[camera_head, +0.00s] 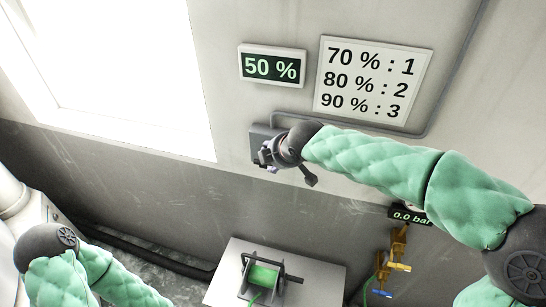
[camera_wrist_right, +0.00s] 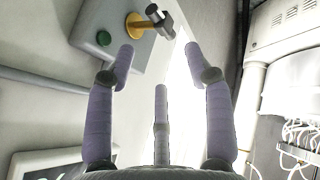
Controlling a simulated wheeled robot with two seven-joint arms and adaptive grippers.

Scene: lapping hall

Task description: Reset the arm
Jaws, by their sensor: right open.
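My right arm comes in from the right in the head view. Its gripper (camera_head: 283,164) is at the wall, in front of a grey box (camera_head: 258,132) that it partly hides. In the right wrist view the gripper's fingers (camera_wrist_right: 159,62) are spread, with nothing between them. The fingers look apart from the handle. My left arm shows at the lower left of the head view; its gripper is out of frame.
A display (camera_head: 271,66) reads 50 %. A sign (camera_head: 372,80) lists 70 %: 1, 80 %: 2, 90 %: 3. A green reel (camera_head: 263,276) stands on a white table (camera_head: 320,278). Brass valves (camera_head: 398,247) hang below a 0.0 bar display (camera_head: 409,216). A bright window is at left.

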